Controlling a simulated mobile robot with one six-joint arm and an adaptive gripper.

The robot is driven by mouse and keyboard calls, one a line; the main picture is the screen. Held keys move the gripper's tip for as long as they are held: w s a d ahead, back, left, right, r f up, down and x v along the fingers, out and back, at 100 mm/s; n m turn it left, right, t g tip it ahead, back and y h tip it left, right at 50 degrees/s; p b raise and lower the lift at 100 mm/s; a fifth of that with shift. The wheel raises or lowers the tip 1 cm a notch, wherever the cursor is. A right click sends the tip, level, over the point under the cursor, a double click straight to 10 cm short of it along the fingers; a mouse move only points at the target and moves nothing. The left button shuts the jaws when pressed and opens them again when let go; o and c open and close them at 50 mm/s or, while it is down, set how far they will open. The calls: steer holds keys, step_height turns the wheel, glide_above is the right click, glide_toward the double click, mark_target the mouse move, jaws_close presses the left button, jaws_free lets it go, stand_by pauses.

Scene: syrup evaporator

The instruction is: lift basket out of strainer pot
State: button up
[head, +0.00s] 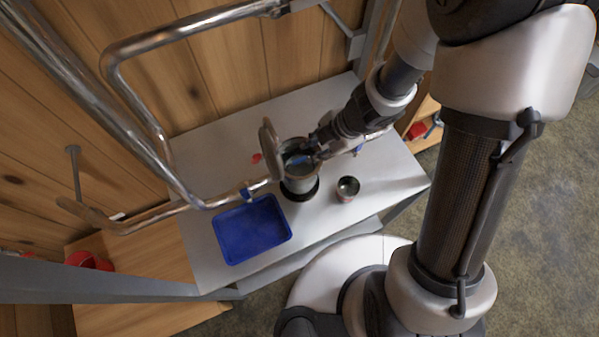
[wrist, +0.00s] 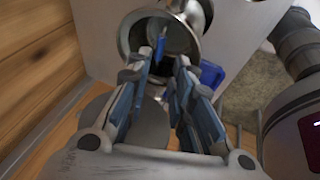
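The strainer pot (head: 298,187) stands on the pale bench with its round lid (head: 269,143) swung up on the left. Its open mouth also shows at the top of the wrist view (wrist: 126,36). Inside the mouth is a narrow blue piece (wrist: 172,40), which may be part of the basket; the basket's body is mostly hidden. My gripper (head: 311,148) reaches in from the upper right, at the pot's mouth. In the wrist view my gripper (wrist: 162,64) has its blue-padded fingers apart, with a gap between them. I cannot tell whether the fingertips touch the blue piece.
A blue tray (head: 252,231) lies on the bench left of the pot. A small metal cup (head: 347,188) stands to the pot's right.

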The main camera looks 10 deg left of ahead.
mark_target(300, 160)
steer(key=b+x, duration=0.5)
steer(key=x, duration=0.6)
steer(key=shift+w, duration=0.1)
steer(key=shift+r, duration=0.15)
jaws_close()
